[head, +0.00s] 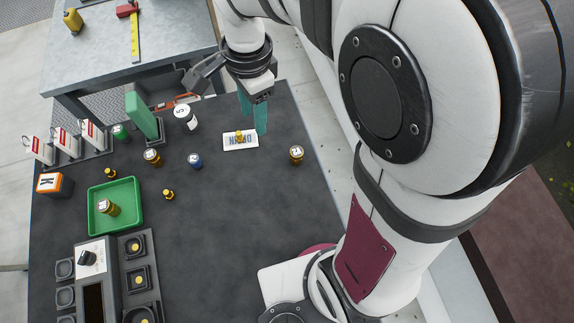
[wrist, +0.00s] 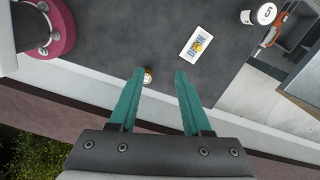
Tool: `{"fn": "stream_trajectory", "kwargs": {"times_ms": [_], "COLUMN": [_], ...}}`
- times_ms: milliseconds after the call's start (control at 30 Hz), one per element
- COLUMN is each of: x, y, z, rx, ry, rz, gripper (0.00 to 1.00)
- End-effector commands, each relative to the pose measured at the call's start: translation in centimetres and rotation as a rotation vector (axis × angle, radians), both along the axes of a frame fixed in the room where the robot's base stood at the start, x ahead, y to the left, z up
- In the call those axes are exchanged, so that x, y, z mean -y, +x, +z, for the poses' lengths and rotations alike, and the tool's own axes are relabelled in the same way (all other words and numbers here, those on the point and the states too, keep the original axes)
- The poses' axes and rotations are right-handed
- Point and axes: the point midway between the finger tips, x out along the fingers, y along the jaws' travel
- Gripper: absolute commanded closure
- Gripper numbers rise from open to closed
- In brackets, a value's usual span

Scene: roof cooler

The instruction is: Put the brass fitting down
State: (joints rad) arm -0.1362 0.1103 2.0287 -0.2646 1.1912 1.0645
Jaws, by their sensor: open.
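A small brass fitting (head: 239,136) stands on a white card with blue lettering (head: 230,143). In the wrist view the brass fitting (wrist: 198,46) and the card (wrist: 190,55) lie beyond and to the right of my fingertips. My gripper (head: 254,119) has two teal fingers, apart and empty, near the card's right end; in the wrist view my gripper (wrist: 160,72) shows the same gap. Two similar brass pieces, one on the left (head: 110,173) and one lower (head: 168,195), stand on the dark table near the green tray.
The green tray (head: 133,222) holds an amber jar (head: 110,209). Another amber jar (head: 296,155) stands right of the card; a blue jar (head: 195,160) and white jar (head: 186,118) stand left. A green upright block (head: 142,116) stands behind. The middle front of the table is clear.

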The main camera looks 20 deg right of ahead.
Motion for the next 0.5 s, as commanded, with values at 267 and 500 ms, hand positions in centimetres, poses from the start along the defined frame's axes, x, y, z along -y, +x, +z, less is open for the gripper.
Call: {"fn": "stream_trajectory", "kwargs": {"times_ms": [267,500], "x": [2.1,2.0], "y": [-16.4,-18.0], "z": [1.8,1.3], "rx": [0.068,0.080], "ry": [0.105,0.120], "rz": [0.706,0.802], "gripper": [0.52,0.52]}}
